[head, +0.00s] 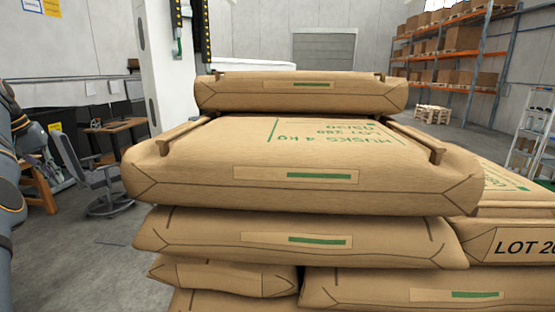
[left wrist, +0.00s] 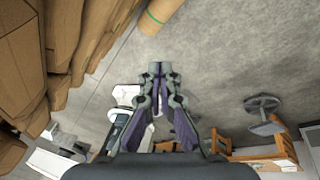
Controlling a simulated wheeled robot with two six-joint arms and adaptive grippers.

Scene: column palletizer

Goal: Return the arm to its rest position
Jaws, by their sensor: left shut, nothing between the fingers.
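My left arm (head: 12,170) comes in at the far left edge of the head view, left of the stacked sacks and apart from them. Its fingers cannot be made out there. In the left wrist view my left gripper (left wrist: 157,70) is shut and empty, its fingertips together over the grey floor. The tan sacks (head: 320,165) are piled in the middle of the head view, and the stack also fills the left side of the left wrist view (left wrist: 62,45). My right gripper is in neither view.
A grey chair (head: 103,180) and a wooden desk (head: 118,128) stand left of the stack. More sacks (head: 515,240) lie at the right. A ladder (head: 532,135) and orange racking with boxes (head: 450,60) stand behind. Grey floor (head: 75,255) is clear between my left arm and the stack.

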